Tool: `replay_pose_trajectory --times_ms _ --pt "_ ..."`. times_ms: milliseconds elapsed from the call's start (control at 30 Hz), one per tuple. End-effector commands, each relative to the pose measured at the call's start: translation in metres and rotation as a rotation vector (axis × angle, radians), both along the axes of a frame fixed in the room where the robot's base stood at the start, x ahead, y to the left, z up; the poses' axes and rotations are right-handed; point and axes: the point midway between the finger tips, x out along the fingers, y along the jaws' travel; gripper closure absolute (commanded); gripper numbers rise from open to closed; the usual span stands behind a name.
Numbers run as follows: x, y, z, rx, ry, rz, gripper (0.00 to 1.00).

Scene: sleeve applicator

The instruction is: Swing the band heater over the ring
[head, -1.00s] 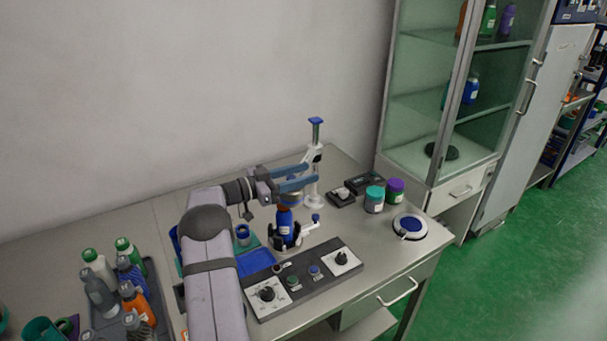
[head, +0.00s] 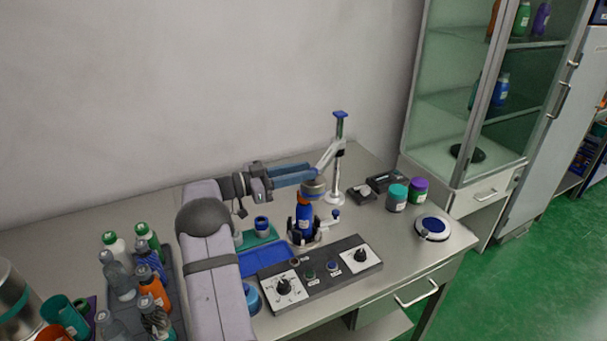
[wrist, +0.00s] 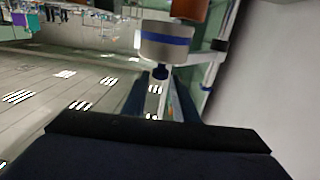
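The band heater (head: 314,188) is a pale ring with a blue stripe on a swing arm (head: 330,155) from a white post. It hangs just above and right of the orange top (head: 302,199) of an upright blue bottle (head: 304,220). The wrist view shows the heater (wrist: 167,43) large, with a dark knob (wrist: 160,72) between my fingertips. My gripper (head: 312,176) looks shut on this knob. An orange-brown part (wrist: 190,8) shows beyond the heater. I cannot make out a separate ring on the bottle.
The post (head: 338,170) stands behind the bottle. A control panel (head: 322,276) lies in front. Jars (head: 397,199) and a round blue-white dish (head: 432,229) stand to the right. A tray of several bottles (head: 172,300) is on the left.

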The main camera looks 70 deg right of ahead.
Motion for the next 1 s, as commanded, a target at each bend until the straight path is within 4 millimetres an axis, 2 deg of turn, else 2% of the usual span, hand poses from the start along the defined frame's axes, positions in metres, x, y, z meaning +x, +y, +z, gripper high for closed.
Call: replay_pose_trajectory --times_ms 33,100,300,367,533,633,767,1000 --pt "0.003 0.001 0.0 0.0 0.0 0.005 0.86" --pt "0.009 0.002 0.004 -0.007 -0.006 0.016 1.0" --pt "0.029 0.014 0.041 -0.05 -0.035 0.058 1.0" --pt "0.031 0.023 0.041 -0.031 -0.018 0.073 1.0" --pt "0.026 0.049 0.027 0.045 0.057 0.11 1.0" --pt "0.018 0.065 0.013 0.024 0.039 0.13 1.0" --pt "0.004 0.083 -0.006 -0.081 -0.064 0.15 1.0" --pt "-0.021 0.108 -0.04 -0.344 -0.339 0.169 1.0"
